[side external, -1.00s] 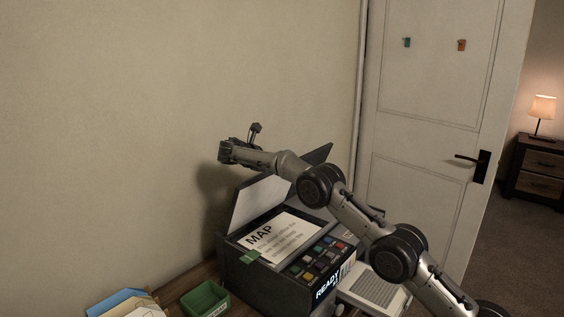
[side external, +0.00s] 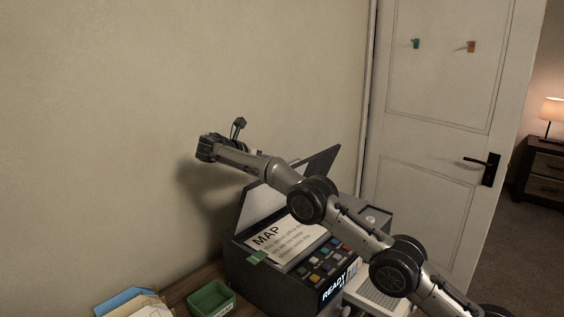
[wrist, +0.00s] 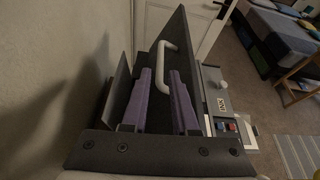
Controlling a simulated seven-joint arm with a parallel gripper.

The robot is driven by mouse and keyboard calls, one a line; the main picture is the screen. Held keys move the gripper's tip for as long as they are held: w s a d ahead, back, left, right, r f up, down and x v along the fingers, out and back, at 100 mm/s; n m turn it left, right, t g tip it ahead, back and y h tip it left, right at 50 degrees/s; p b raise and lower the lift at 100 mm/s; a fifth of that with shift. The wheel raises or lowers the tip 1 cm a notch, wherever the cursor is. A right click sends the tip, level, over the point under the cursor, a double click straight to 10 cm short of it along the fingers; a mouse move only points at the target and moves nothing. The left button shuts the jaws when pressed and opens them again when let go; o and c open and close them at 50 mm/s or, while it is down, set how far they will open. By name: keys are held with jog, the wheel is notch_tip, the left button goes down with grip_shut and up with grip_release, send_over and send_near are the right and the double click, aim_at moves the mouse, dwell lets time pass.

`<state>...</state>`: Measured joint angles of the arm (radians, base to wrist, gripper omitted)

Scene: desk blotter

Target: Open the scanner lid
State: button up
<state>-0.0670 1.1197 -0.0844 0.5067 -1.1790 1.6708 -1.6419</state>
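The scanner (side external: 262,278) is a dark box with a lit READY display. Its dark lid (side external: 327,162) stands raised and tilted, with a pale underside, and a MAP sheet (side external: 275,243) lies on the exposed bed. My arm crosses in front of the lid and hides part of it. My gripper (side external: 205,148) is up by the wall, left of the lid. The lid's dark outer face (wrist: 178,32) and white handle (wrist: 163,58) show beyond the fingertips; contact cannot be seen.
The wall (side external: 120,110) is close to my gripper. A green tray (side external: 212,299) and blue and tan folders (side external: 130,302) lie left of the scanner. A door (side external: 435,110) stands behind at the right. A control panel (wrist: 222,105) shows in the wrist view.

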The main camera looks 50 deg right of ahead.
jog(key=shift+v, duration=1.5)
jog(key=s+d+r+m+t+y, duration=0.1)
jog(key=s+r, duration=0.7)
jog(key=r, duration=0.3)
jog(key=s+d+r+m+t+y, duration=0.1)
jog(key=s+r+t, duration=0.1)
jog(key=s+r, duration=0.7)
jog(key=s+a+f+m+t+y, duration=0.1)
jog(key=s+a+f+m+y, duration=0.2)
jog(key=s, duration=0.7)
jog(key=s+a+f+m+t+y, duration=0.2)
jog(key=s+a+f+m+y, duration=0.15)
jog(key=s, duration=0.75)
jog(key=s+a+f+m+y, duration=0.2)
jog(key=s+a+f+m, duration=0.2)
jog(key=f, duration=0.5)
jog(key=s+a+f+m+y, duration=0.3)
jog(key=s+a+f+m, duration=0.1)
jog(key=f, duration=0.4)
jog(key=shift+a+f+m, duration=0.4)
jog(key=shift+a+m, duration=0.05)
jog(key=shift+m, duration=0.6)
